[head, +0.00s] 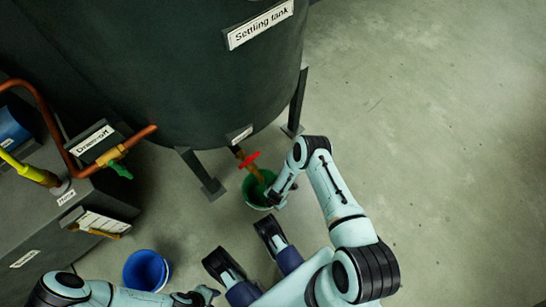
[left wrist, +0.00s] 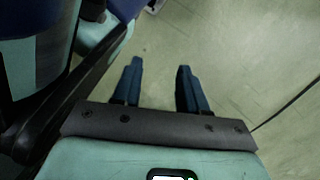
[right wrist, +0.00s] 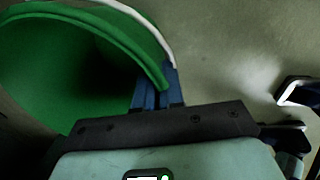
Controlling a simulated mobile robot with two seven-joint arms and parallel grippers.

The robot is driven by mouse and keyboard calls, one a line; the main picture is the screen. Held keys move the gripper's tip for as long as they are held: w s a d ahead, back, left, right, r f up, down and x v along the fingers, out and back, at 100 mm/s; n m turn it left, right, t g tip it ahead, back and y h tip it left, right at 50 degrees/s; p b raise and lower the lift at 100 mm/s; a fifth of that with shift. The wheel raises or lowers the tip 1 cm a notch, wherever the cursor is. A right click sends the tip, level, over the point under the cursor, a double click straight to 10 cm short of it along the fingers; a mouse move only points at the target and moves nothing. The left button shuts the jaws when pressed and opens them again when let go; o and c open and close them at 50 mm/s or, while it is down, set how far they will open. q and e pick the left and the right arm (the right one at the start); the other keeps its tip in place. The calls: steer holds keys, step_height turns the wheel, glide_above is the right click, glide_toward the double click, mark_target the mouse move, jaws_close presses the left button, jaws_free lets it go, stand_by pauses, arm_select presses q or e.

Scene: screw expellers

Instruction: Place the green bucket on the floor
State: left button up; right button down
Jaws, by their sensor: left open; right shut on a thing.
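The green bucket (head: 249,193) is below the red-handled valve (head: 249,160) of the settling tank. My right gripper (head: 273,196) is at its right side. In the right wrist view the fingers (right wrist: 158,92) are shut on the rim of the green bucket (right wrist: 60,75), whose open mouth faces the camera. A white curved strip runs along the rim. I cannot tell whether the bucket's base touches the floor. My left gripper (head: 208,294) is low in the head view. In the left wrist view its fingers (left wrist: 160,88) are apart with nothing between them.
The settling tank (head: 200,80) stands on legs (head: 203,175) beside the bucket. A blue bucket (head: 147,270) stands on the floor near my left arm. A machine with pipes and a green drain-off valve (head: 118,168) is at left. The floor at right (head: 450,150) is clear.

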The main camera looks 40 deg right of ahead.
steer(key=shift+f, duration=0.1)
steer(key=c, duration=1.3)
jaws_free()
steer(key=shift+o, duration=0.2)
steer(key=shift+r, duration=0.25)
arm_select(q)
steer(key=w+d+r+t+p, duration=0.1)
steer(key=w+r+t+p, duration=0.2)
steer(key=w+r, duration=0.3)
steer(key=w+p, duration=0.1)
steer(key=w, duration=0.2)
steer(key=shift+w+d+m+p, duration=0.15)
steer(key=shift+w+m+p, duration=0.15)
steer(key=shift+p, duration=0.1)
arm_select(e)
step_height(320, 180, up, 12)
steer(key=s, duration=0.1)
steer(key=shift+s+f, duration=0.15)
arm_select(q)
steer(key=shift+s, duration=0.1)
